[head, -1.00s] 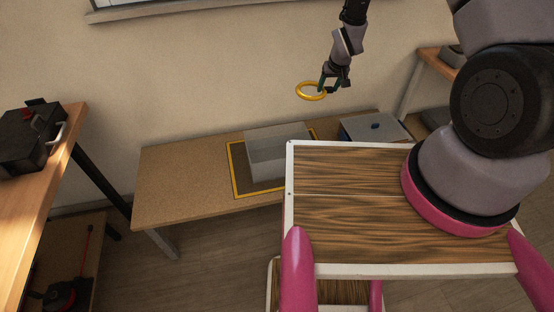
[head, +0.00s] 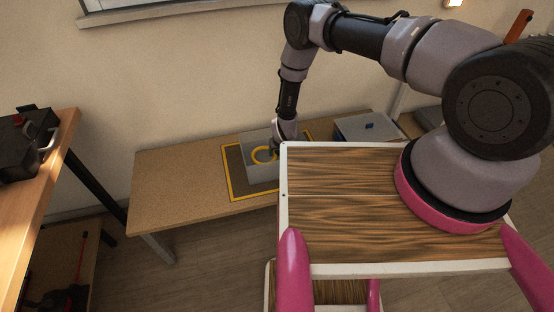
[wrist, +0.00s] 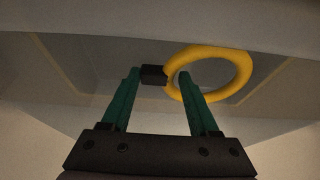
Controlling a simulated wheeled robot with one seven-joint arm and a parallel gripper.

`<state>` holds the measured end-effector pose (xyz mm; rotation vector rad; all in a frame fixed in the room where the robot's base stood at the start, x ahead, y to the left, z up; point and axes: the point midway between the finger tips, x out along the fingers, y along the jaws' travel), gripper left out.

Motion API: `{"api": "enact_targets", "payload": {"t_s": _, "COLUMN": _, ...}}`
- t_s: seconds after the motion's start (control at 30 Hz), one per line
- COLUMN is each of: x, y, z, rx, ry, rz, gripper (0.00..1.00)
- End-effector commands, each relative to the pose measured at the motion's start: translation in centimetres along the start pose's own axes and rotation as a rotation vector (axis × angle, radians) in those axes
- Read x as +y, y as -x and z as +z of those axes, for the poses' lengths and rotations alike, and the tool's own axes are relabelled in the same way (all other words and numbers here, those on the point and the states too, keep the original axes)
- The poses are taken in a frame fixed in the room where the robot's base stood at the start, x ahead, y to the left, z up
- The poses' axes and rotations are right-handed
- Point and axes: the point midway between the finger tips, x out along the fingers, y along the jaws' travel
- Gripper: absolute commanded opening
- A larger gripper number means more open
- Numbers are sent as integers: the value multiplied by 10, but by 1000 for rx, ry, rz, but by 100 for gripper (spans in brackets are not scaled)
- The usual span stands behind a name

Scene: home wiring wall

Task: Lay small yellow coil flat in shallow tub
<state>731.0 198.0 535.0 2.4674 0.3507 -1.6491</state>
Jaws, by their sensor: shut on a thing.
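The small yellow coil (head: 262,155) is a ring inside the shallow tub's outline in the head view. In the wrist view the coil (wrist: 247,72) lies at the right finger. My gripper (wrist: 158,78) is shut on the coil; its green fingers stand apart, with a dark block between their tips at the left finger. In the head view my gripper (head: 276,148) reaches down into the grey tub (head: 258,175). The tub stands on a yellow-bordered mat (head: 233,180). I cannot tell whether the coil touches the tub floor.
A grey box with a blue item on it (head: 368,128) stands right of the tub on the bench (head: 165,190). The bench's left part is clear. Another wooden table with a black case (head: 25,145) is at the left. The wall is close behind the bench.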

Motion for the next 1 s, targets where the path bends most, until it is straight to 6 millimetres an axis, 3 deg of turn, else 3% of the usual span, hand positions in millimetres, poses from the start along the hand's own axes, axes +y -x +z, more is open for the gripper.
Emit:
{"api": "enact_targets", "payload": {"t_s": 0.33, "x": 0, "y": -39, "z": 16, "rx": 0, "ry": 0, "rz": -1, "gripper": 0}}
{"api": "enact_targets", "payload": {"t_s": 0.77, "x": 0, "y": -45, "z": 18, "rx": 0, "ry": 1, "rz": -1, "gripper": 0}}
{"api": "enact_targets", "payload": {"t_s": 0.8, "x": 0, "y": -44, "z": 18, "rx": 0, "ry": 0, "rz": -1, "gripper": 76}}
{"api": "enact_targets", "payload": {"t_s": 0.83, "x": 0, "y": -44, "z": 18, "rx": 0, "ry": 0, "rz": -1, "gripper": 88}}
{"api": "enact_targets", "payload": {"t_s": 0.87, "x": 0, "y": -44, "z": 18, "rx": 0, "ry": 0, "rz": -1, "gripper": 91}}
{"api": "enact_targets", "payload": {"t_s": 1.0, "x": 0, "y": -44, "z": 18, "rx": 0, "ry": 0, "rz": -1, "gripper": 91}}
